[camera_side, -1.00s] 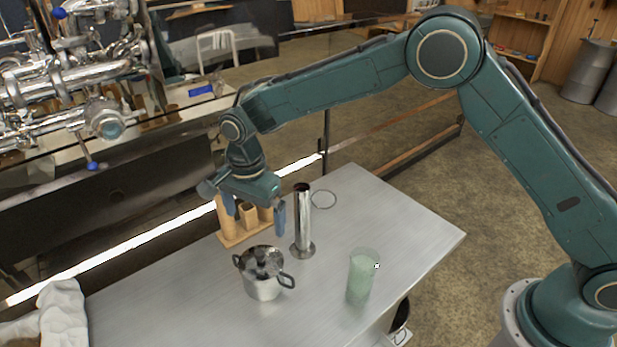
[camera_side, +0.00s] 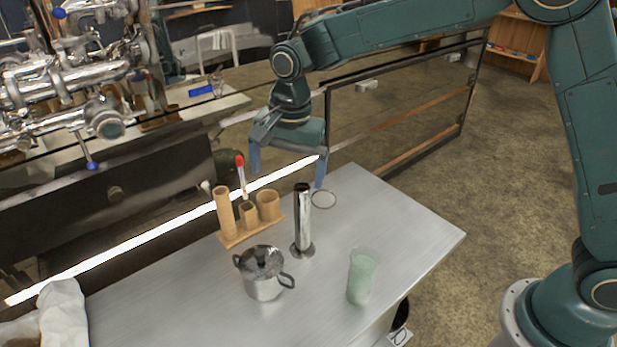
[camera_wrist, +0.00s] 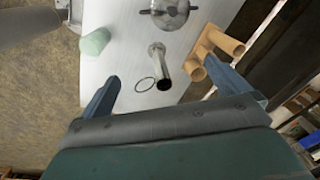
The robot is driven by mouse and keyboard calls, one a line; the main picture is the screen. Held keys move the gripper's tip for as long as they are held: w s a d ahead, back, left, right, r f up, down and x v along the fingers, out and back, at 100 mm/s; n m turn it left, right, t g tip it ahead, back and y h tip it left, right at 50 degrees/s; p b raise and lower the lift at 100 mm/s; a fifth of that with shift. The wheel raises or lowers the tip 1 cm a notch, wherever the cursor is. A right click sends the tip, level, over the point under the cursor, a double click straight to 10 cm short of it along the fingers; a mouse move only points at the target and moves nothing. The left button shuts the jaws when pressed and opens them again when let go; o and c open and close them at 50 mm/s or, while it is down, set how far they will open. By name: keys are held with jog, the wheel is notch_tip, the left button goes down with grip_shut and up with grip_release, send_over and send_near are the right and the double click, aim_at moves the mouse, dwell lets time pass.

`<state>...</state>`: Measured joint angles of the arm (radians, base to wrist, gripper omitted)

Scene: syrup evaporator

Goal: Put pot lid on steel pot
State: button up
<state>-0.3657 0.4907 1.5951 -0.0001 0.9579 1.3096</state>
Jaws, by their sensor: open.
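The steel pot (camera_side: 264,288) stands on the metal table with dark side handles. The pot lid (camera_side: 261,262), with a dark knob, sits on top of the pot's opening. In the wrist view the lid (camera_wrist: 170,8) shows at the top edge, partly cut off. My gripper (camera_side: 287,180) is open and empty, raised above the far part of the table, behind and to the right of the pot. In the wrist view its two fingers (camera_wrist: 172,92) are spread wide with nothing between them touching.
A tall steel cylinder (camera_side: 303,222) on a round base stands behind the pot. A wire ring (camera_side: 324,199) lies beside it. A wooden holder (camera_side: 247,222) with a red-tipped stick (camera_side: 241,172) is at the back left.

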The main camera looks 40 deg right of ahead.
jog(key=s+d+r+n+t, duration=0.2)
jog(key=s+d+r+n, duration=0.3)
jog(key=s+d+r, duration=0.8)
jog(key=s+d+f+n+t, duration=0.1)
jog(key=s+d+n, duration=0.1)
jog(key=s, duration=0.6)
jog(key=s+d+f+n+t, duration=0.1)
jog(key=s+d+n, duration=0.2)
jog(key=s, duration=0.5)
jog(key=shift+s+f+n, duration=0.15)
jog(key=shift+f+n, duration=0.2)
jog(key=shift+n, duration=0.05)
dwell(0.4)
